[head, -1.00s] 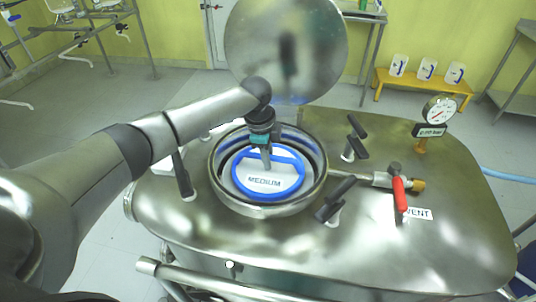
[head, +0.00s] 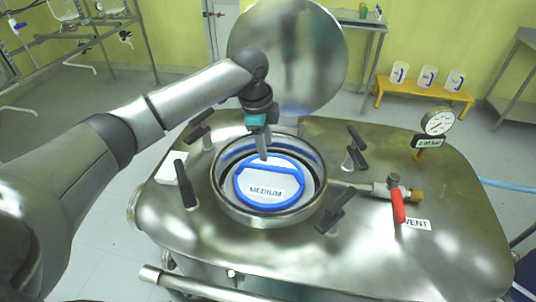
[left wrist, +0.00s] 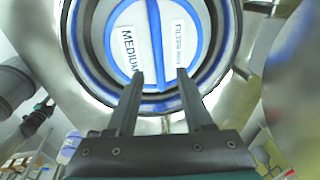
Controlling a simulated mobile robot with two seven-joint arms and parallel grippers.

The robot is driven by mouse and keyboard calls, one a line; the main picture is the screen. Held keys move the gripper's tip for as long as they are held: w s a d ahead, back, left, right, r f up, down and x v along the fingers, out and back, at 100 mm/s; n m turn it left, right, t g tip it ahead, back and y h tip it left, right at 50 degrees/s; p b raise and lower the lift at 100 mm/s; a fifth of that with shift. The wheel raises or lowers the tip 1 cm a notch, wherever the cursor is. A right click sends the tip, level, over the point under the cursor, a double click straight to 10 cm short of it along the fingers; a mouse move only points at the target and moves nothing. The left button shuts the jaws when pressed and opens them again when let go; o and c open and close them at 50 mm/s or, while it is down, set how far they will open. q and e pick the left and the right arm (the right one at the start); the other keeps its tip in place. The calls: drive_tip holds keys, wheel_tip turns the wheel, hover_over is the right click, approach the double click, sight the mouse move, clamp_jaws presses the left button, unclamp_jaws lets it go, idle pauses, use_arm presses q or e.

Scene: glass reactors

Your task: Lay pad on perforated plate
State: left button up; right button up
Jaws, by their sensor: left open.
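The pad is a white disc with a blue rim, a blue bar across it and a MEDIUM label (head: 268,188). It lies flat inside the round steel opening (head: 222,190) of the vessel. In the left wrist view the pad (left wrist: 176,45) also shows a second label reading FILTER. My left gripper (head: 263,158) is above the back part of the pad, pointing down, its fingers apart and empty. In the left wrist view the fingertips (left wrist: 160,74) are spread in front of the pad's lower edge. The perforated plate cannot be seen; the pad covers what is beneath it. My right gripper is not in view.
A round steel lid (head: 290,60) stands open behind the opening. Black-handled clamps (head: 355,150) surround the rim. A red-handled valve (head: 398,205) and a pressure gauge (head: 438,122) are on the right. A white block (head: 172,168) lies at the left.

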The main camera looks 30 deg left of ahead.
use_arm(q)
drive_tip(key=shift+s+a+r, duration=0.1)
drive_tip(key=shift+s+r, duration=0.05)
drive_tip(key=shift+r, duration=0.8)
drive_tip(key=shift+s+r, duration=0.15)
drive_tip(key=shift+r, duration=0.8)
